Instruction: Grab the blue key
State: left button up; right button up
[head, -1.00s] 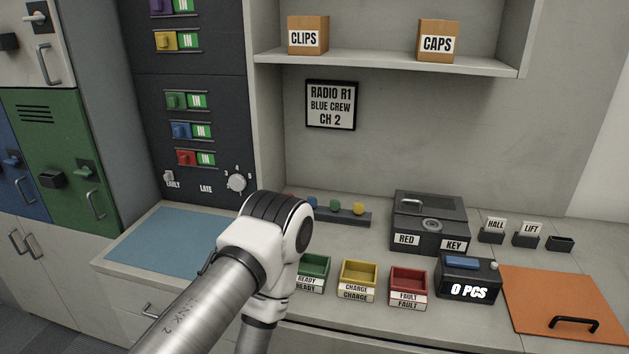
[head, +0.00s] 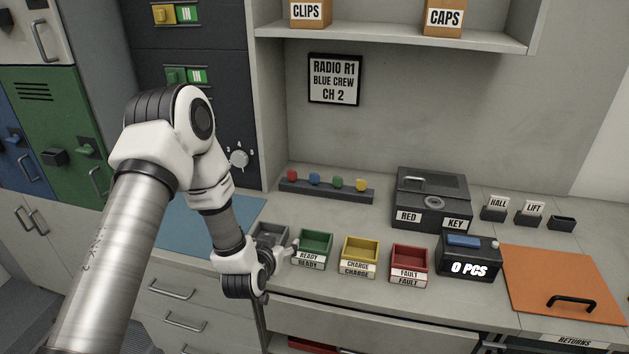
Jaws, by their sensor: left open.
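The blue key (head: 314,179) stands in a dark rack (head: 327,192) at the back of the counter, between the red key (head: 292,175) and the green key (head: 337,183). A yellow key (head: 361,186) is at the rack's right end. Only the coloured tops show clearly. My left gripper (head: 288,252) is open, low over the front of the counter between the grey bin and the green READY bin. It is in front of the rack and apart from the blue key. Its fingers are small and partly hidden by my wrist. My right gripper is not in view.
Grey (head: 271,233), green (head: 315,246), yellow (head: 359,252) and red (head: 408,261) bins line the front. A dark RED KEY box (head: 432,203) stands right of the rack. A blue mat (head: 185,222) lies left, an orange panel (head: 560,280) right. A shelf (head: 400,38) hangs above.

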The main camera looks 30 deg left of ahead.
aim_at(313, 178)
jog(key=i+j, duration=0.2)
jog(key=i, duration=0.3)
jog(key=i+j, duration=0.15)
jog(key=i, duration=0.3)
